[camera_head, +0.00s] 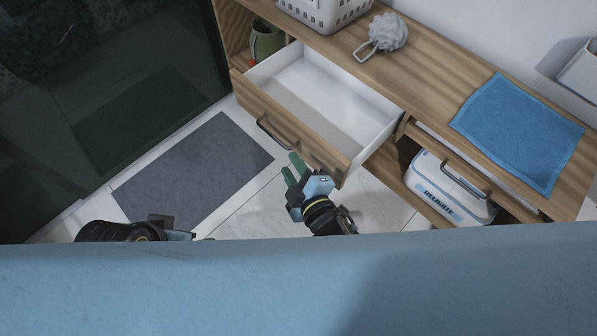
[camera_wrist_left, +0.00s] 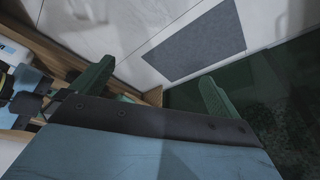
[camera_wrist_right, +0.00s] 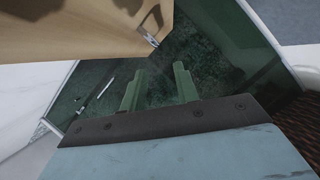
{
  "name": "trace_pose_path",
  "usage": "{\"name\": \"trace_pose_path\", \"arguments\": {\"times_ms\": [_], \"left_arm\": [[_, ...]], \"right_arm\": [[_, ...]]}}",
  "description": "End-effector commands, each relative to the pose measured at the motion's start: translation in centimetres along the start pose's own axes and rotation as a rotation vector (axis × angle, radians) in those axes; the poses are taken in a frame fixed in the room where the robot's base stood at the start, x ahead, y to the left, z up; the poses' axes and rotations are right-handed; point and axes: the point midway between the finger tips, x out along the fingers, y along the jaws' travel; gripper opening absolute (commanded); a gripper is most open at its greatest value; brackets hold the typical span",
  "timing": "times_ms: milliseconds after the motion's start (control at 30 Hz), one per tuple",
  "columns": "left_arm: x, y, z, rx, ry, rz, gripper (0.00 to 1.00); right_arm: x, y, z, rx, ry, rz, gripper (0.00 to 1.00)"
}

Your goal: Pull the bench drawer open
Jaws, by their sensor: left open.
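The bench drawer (camera_head: 322,103) stands pulled out from the wooden bench, its white inside empty. Its wooden front carries a dark bar handle (camera_head: 277,130). My right gripper (camera_head: 292,169) is just in front of the drawer front, to the right of and below the handle in the head view, and apart from it. Its green fingers are apart with nothing between them. The right wrist view shows the drawer front (camera_wrist_right: 85,28) and the handle (camera_wrist_right: 151,27) beyond the fingertips. My left gripper (camera_wrist_left: 156,73) is open and empty; the head view shows only part of its arm at lower left.
A second handled drawer (camera_head: 465,180) is shut, above a white and blue box (camera_head: 447,190). A blue towel (camera_head: 518,132), a grey-white puff (camera_head: 388,31) and a white basket (camera_head: 325,12) sit on the bench top. A grey mat (camera_head: 193,165) lies on the tiled floor.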

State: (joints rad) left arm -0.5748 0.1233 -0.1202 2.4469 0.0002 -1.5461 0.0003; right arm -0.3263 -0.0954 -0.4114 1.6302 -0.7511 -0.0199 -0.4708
Motion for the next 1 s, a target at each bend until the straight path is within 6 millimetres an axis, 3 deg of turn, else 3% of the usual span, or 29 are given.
{"name": "trace_pose_path", "arguments": {"times_ms": [100,300,1000], "left_arm": [[1.0,-0.3,0.3,0.003,-0.025,-0.006,1.0],[2.0,-0.5,0.4,0.005,-0.026,-0.01,1.0],[2.1,-0.5,0.4,0.005,-0.025,-0.01,1.0]], "right_arm": [[-1.7,0.1,-0.1,0.0,-0.001,0.0,0.31],[-2.8,0.1,-0.1,0.0,0.001,0.002,0.31],[-2.9,0.0,-0.1,0.0,0.001,0.0,0.31]]}}
